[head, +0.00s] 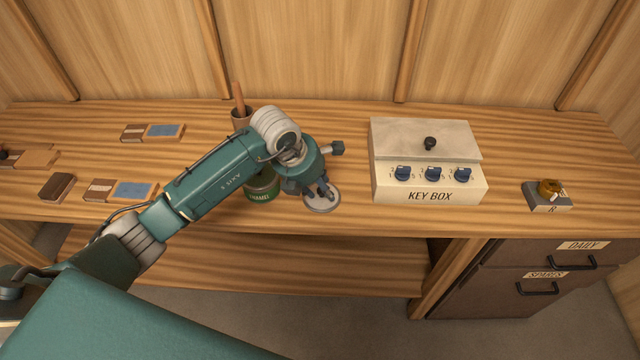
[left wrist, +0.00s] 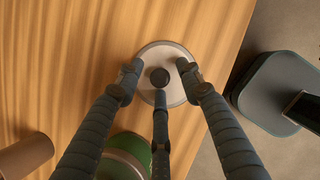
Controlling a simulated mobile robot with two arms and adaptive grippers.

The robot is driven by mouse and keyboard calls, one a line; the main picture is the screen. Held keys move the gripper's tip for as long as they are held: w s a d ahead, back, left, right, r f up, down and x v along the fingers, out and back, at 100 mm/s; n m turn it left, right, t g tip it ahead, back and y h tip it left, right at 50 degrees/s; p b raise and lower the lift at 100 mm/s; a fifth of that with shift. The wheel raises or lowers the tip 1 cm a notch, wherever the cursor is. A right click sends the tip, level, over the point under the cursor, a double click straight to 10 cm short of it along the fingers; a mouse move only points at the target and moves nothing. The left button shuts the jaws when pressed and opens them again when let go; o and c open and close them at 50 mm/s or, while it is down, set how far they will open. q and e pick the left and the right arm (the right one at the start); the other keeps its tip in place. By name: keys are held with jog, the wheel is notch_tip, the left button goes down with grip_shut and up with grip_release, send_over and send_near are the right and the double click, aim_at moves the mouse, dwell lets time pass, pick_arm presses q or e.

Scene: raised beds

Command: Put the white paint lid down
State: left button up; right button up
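The white paint lid (head: 320,203), a pale grey-white disc, is near the front edge of the bench, right of the green paint tin (head: 262,192). In the left wrist view the lid (left wrist: 178,98) shows a dark round knob at its middle. My left gripper (head: 324,191) is right over the lid and points down. In the left wrist view its three fingers (left wrist: 159,77) are spread around the knob, with gaps beside it. I cannot tell for sure whether the lid's underside touches the bench. My right gripper is not in view.
The key box (head: 430,195) stands to the right, with a small grey block (head: 547,205) beyond it. A brown pot (head: 241,119) stands behind my arm. Several small boards (head: 135,190) lie at the left. The bench between lid and key box is clear.

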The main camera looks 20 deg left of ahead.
pick_arm(q)
jog(key=shift+r, duration=0.15)
jog(key=shift+a+r, duration=0.1)
jog(key=shift+r, duration=0.1)
jog(key=b+v, duration=0.2)
jog(key=v, duration=0.9)
jog(key=shift+s+r, duration=0.2)
jog(key=shift+r, duration=0.1)
